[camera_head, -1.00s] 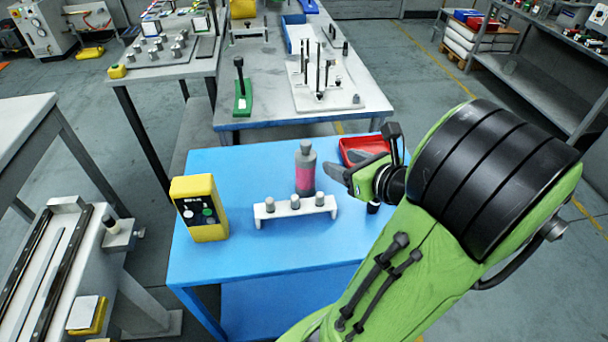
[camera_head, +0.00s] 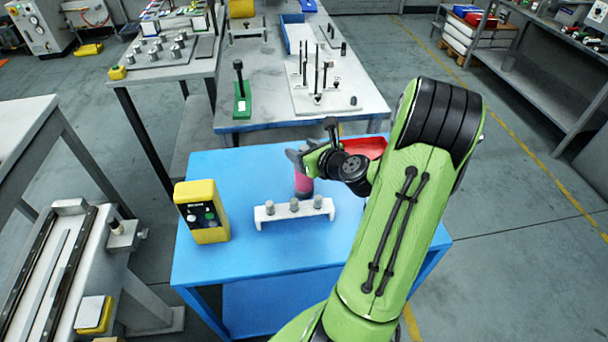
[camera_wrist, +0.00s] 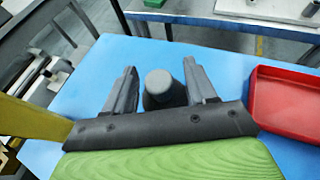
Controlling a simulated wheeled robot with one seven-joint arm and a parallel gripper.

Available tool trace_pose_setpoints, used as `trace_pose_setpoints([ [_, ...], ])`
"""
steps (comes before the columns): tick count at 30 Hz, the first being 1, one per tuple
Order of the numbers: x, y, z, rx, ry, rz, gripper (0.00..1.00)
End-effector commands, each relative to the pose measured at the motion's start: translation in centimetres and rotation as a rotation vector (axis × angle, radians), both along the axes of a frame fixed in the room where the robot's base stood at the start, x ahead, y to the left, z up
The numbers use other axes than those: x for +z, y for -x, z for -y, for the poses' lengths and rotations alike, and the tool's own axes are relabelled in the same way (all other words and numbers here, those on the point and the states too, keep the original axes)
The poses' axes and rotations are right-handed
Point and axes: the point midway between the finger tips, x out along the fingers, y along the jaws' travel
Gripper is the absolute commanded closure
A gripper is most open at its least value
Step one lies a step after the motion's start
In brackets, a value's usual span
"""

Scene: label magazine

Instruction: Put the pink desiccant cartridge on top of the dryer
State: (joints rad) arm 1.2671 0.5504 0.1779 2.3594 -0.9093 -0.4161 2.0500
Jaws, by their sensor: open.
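The pink desiccant cartridge (camera_head: 302,185) stands upright on the blue table (camera_head: 225,168), behind a white rack. Its top is hidden behind my gripper in the head view. In the wrist view its grey cap (camera_wrist: 159,80) shows between the two fingers. My gripper (camera_head: 297,157) is open, at the cartridge's upper part, with a finger on either side; the wrist view (camera_wrist: 159,68) shows a gap beside the right finger. I cannot tell contact on the left. I cannot tell which thing is the dryer.
A yellow box with buttons (camera_head: 203,225) stands at the table's left. The white rack (camera_head: 268,213) with grey pegs is in front of the cartridge. A red tray (camera_head: 372,146) lies right of my gripper. A grey bench (camera_head: 270,122) adjoins behind.

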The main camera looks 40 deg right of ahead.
Motion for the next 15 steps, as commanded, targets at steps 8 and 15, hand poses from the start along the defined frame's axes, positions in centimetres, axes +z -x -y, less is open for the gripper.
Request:
trace_pose_setpoints([
  [8, 0.04, 0.07, 0.00, 0.000, 0.000, -0.001, 0.71],
  [15, 0.04, 0.09, 0.00, 0.000, 0.000, -0.001, 1.00],
])
